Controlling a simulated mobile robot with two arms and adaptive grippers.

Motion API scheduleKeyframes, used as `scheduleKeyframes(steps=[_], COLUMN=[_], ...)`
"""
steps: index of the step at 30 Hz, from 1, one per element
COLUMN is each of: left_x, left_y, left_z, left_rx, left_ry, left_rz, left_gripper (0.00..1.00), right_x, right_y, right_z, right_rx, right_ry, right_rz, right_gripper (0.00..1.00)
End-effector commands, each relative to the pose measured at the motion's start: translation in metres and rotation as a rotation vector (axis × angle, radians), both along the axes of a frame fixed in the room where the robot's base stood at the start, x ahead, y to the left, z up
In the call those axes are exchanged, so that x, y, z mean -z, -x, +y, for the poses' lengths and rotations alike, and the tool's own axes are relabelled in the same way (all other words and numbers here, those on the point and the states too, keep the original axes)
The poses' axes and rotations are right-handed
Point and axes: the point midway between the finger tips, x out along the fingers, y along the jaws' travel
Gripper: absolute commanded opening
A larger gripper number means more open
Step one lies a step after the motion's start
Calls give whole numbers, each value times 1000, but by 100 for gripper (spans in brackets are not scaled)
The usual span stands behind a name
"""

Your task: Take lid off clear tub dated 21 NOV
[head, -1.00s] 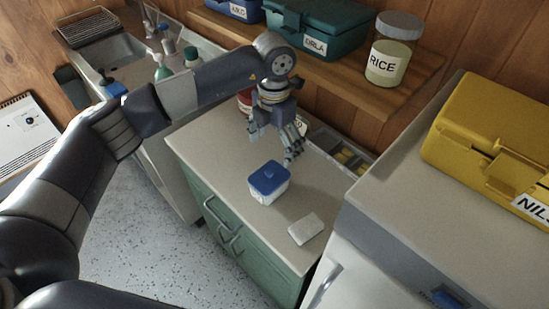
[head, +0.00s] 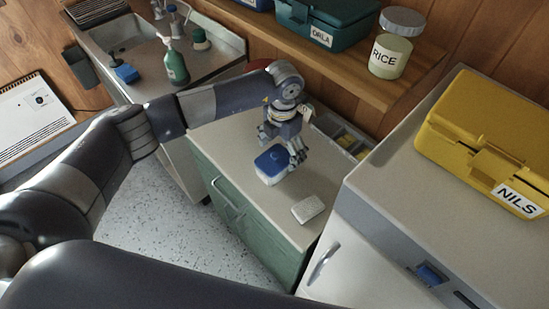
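A small tub (head: 269,181) with a blue lid (head: 271,163) stands on the light counter (head: 240,150). The lid is on the tub, and no date can be read on it. My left gripper (head: 290,153) points down just above and behind the tub, overlapping the lid's right edge in the head view. I cannot tell whether its fingers touch the lid or how far apart they are. My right gripper is not in view.
A pale block (head: 308,209) lies on the counter in front of the tub. A divided tray (head: 345,137) is behind. A white cabinet with a yellow NILS box (head: 485,140) stands right. The shelf above holds the RICE jar (head: 390,57) and ORLA box (head: 325,22).

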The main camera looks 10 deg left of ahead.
Motion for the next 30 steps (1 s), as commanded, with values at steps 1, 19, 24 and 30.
scheduleKeyframes(steps=[1, 19, 24, 30], left_x=[0, -5, -21, -34], left_y=[0, -1, -2, 26], left_z=[0, 0, 0, -6], left_rx=[0, 0, 0, 6], left_ry=[0, 0, 1, 1], left_rz=[0, -2, -5, 1], left_gripper=[66, 46, 46, 46], right_x=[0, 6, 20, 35], right_y=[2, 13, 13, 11], right_z=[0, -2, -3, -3], right_rx=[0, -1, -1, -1], right_ry=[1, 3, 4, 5], right_rz=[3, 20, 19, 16], right_gripper=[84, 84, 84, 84])
